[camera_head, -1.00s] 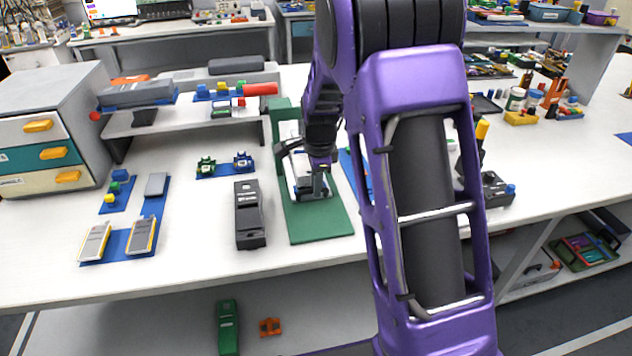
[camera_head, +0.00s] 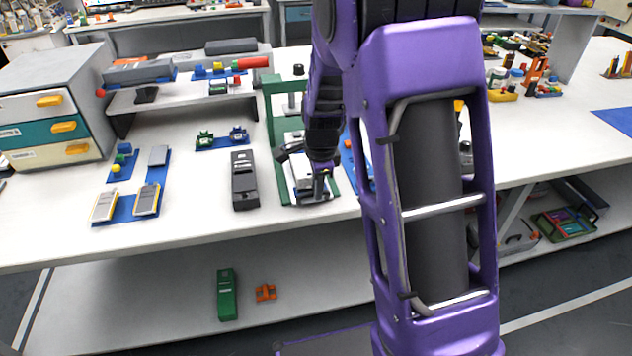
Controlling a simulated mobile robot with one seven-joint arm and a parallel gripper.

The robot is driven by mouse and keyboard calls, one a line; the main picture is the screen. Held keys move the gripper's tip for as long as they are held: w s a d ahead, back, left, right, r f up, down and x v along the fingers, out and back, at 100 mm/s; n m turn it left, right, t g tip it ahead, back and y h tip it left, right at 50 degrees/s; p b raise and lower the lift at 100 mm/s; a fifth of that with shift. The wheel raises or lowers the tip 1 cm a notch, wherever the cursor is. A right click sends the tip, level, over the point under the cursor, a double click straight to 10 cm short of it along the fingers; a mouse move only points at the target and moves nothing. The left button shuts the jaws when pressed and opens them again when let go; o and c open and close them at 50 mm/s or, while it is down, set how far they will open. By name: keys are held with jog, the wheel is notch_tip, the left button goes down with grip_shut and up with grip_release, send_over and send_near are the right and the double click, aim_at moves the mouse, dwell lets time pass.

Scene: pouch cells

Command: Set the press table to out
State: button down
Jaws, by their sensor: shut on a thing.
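The press stands on the bench in the middle of the view, with a green upright frame (camera_head: 273,112) and a green base beneath it. Its press table (camera_head: 303,190), a light and dark sliding plate, sits at the front end of the base, near the bench's front edge. My gripper (camera_head: 320,186) is over the table's front part and shut on it; the exact grip is small and partly hidden by the fingers. My dark wrist and purple arm hide the right side of the press and part of its middle.
A dark grey box (camera_head: 244,180) lies just left of the press. Blue trays with small devices (camera_head: 146,200) are farther left, beside a drawer cabinet (camera_head: 46,122). A raised shelf (camera_head: 182,100) stands behind. A green device (camera_head: 227,294) lies on the lower shelf.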

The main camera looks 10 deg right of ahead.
jog(key=shift+s+f, duration=0.1)
jog(key=shift+s, duration=0.15)
jog(key=c, duration=0.8)
grip_release()
jog(key=shift+s, duration=0.1)
jog(key=shift+c, duration=0.2)
jog(key=shift+r, duration=0.35)
jog(key=s+r+p, duration=0.3)
jog(key=r, duration=1.3)
jog(key=shift+r, duration=0.3)
